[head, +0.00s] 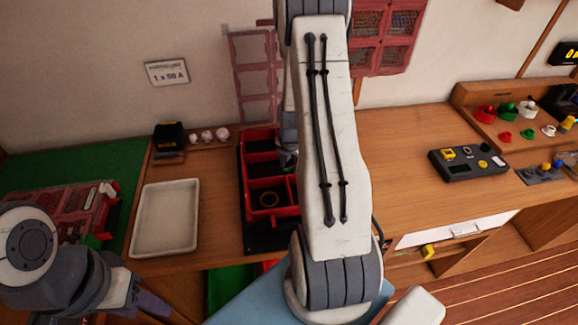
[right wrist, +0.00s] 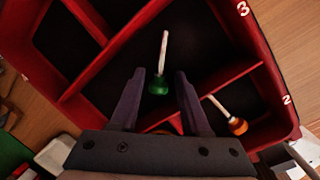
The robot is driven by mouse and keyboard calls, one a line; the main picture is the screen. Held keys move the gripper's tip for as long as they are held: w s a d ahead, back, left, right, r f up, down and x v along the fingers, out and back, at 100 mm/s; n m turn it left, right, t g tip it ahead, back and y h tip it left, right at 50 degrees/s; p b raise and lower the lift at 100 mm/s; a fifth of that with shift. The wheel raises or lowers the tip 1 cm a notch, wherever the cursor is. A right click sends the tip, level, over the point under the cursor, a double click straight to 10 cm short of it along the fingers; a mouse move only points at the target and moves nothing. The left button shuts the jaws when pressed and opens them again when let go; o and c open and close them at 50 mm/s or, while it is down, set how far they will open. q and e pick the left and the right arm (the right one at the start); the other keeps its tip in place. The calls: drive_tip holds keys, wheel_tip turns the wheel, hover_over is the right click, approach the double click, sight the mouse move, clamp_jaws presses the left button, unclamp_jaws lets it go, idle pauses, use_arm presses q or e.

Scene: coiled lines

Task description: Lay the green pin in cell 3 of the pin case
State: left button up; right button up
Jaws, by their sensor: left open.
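The pin case is a red divided box (head: 272,213) left of my right arm in the head view. It fills the right wrist view (right wrist: 270,62), with labels 3 and 2 on its wall. The green pin (right wrist: 158,84) lies in the compartment beside the 3, green head toward me and pale shaft pointing away. My right gripper (right wrist: 158,98) is open, its fingers on either side of the green head with gaps. An orange-headed pin (right wrist: 237,125) lies in the compartment beside the 2. My left gripper (head: 150,303) is open at the lower left, away from the case.
A white tray (head: 165,218) stands left of the case. A red-framed case (head: 75,205) lies on the green mat (head: 110,160). A black control box (head: 468,162) stands to the right; the table between is clear.

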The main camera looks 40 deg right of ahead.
drive_tip(key=shift+s, duration=0.1)
drive_tip(key=shift+r, duration=0.4)
wheel_tip(320, 180, up, 11)
drive_tip(key=s+a, duration=0.1)
drive_tip(key=s, duration=0.1)
drive_tip(key=s+a+r+m+y, duration=0.1)
drive_tip(key=a+r+m, duration=0.15)
drive_tip(key=a, duration=0.85)
drive_tip(key=a+r+m, duration=0.2)
drive_tip(key=a+m, duration=0.1)
drive_tip(key=a, duration=0.7)
drive_tip(key=s+a+r+m+g+y, duration=0.1)
drive_tip(key=s+a+r+m, duration=0.1)
drive_tip(key=s+a+m, duration=0.6)
drive_tip(key=s+a, duration=0.5)
drive_tip(key=s, duration=0.3)
drive_tip(key=shift+a+r+g+b, duration=0.25)
drive_tip(key=shift+a+g+b, duration=0.1)
drive_tip(key=shift+g+b, duration=0.05)
